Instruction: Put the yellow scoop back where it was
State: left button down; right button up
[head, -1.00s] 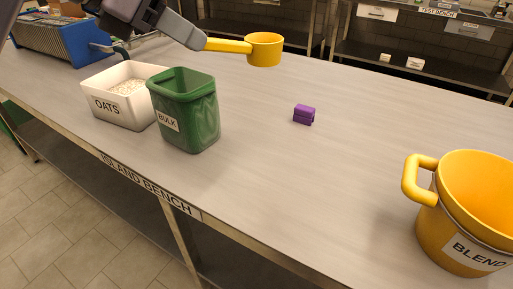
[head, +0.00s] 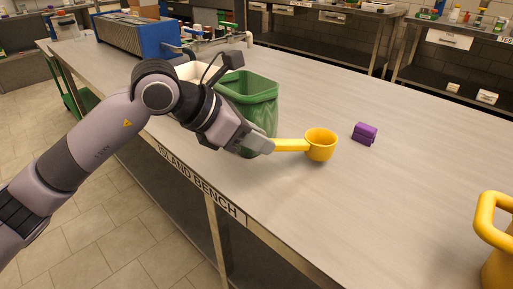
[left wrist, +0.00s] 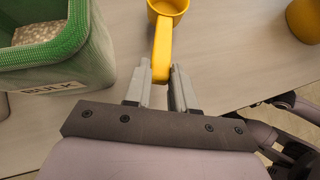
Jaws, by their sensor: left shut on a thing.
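The yellow scoop (head: 320,145) is in front of the green BULK bin in the head view, its cup to the right and its handle toward my left gripper. My left gripper (head: 262,147) is shut on the handle end. In the left wrist view the scoop (left wrist: 163,45) extends away from the fingers (left wrist: 160,88), cup at the top edge. I cannot tell whether the scoop touches the bench or hangs just above it. My right gripper is not in view.
The green BULK bin (head: 262,95) stands close behind my left gripper. The white OATS bin (head: 190,70) is mostly hidden by my arm. A purple block (head: 365,133) lies right of the scoop. The yellow BLEND bucket (head: 490,225) is at the right edge. The bench between them is clear.

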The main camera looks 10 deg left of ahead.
pick_arm(q)
jog(key=shift+f, duration=1.05)
jog(key=shift+f+b, duration=0.25)
jog(key=shift+b, duration=0.05)
jog(key=c, duration=0.9)
grip_release()
jog(key=shift+r, duration=0.1)
jog(key=shift+c, duration=0.2)
jog(key=shift+r, duration=0.1)
jog(key=shift+a+r+p, duration=0.1)
jog(key=shift+r+p, duration=0.1)
jog(key=shift+p, duration=0.1)
jog(key=v, duration=1.1)
jog(key=shift+s+a+r, duration=0.2)
jog(key=shift+s+a, duration=0.05)
